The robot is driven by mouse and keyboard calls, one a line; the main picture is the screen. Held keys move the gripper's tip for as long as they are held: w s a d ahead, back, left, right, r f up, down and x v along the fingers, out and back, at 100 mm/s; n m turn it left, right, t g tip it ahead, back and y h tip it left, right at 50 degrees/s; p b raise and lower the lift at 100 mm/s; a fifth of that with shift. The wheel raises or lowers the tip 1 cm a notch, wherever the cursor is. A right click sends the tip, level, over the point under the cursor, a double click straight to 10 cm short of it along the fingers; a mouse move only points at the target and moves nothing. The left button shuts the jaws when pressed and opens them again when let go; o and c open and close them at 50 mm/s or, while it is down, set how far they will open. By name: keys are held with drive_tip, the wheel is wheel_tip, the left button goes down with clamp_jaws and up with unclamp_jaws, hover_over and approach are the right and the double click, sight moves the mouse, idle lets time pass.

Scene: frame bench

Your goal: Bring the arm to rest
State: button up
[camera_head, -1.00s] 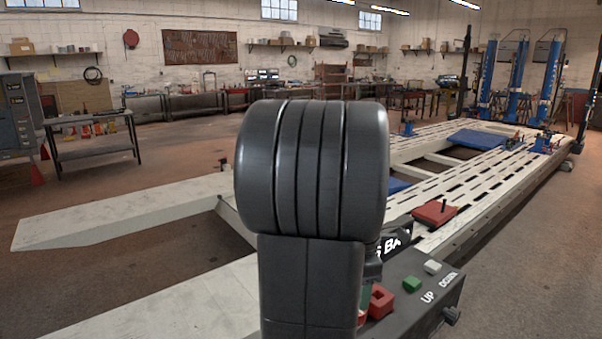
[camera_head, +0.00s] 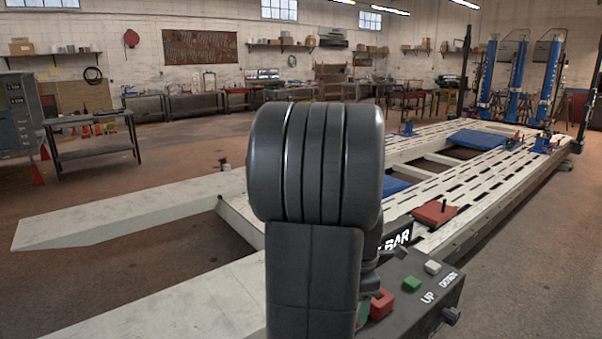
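A dark grey link of my arm (camera_head: 315,165) stands upright in the middle of the camera_head view, with its rounded joint on top. My gripper's fingers do not show; the link hides what lies behind it. Small dark parts show at the link's right edge, close to the control box, and I cannot tell what they are.
A black control box (camera_head: 425,315) marked UP and DOWN, with a green button (camera_head: 411,284), a white button (camera_head: 433,267) and a red block (camera_head: 381,304), stands right beside my arm. Behind is the white frame bench (camera_head: 475,185) with a red plate (camera_head: 434,212). Open floor lies at right.

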wheel_tip(320, 180, down, 2)
drive_tip(key=shift+f, duration=0.1)
drive_tip(key=shift+m, duration=0.4)
drive_tip(key=m, duration=0.7)
drive_tip(key=shift+r+m, duration=0.2)
drive_tip(key=shift+m, duration=0.2)
drive_tip(key=m, duration=0.4)
drive_tip(key=shift+m, duration=0.3)
drive_tip(key=m, duration=0.4)
drive_tip(key=shift+m, duration=0.3)
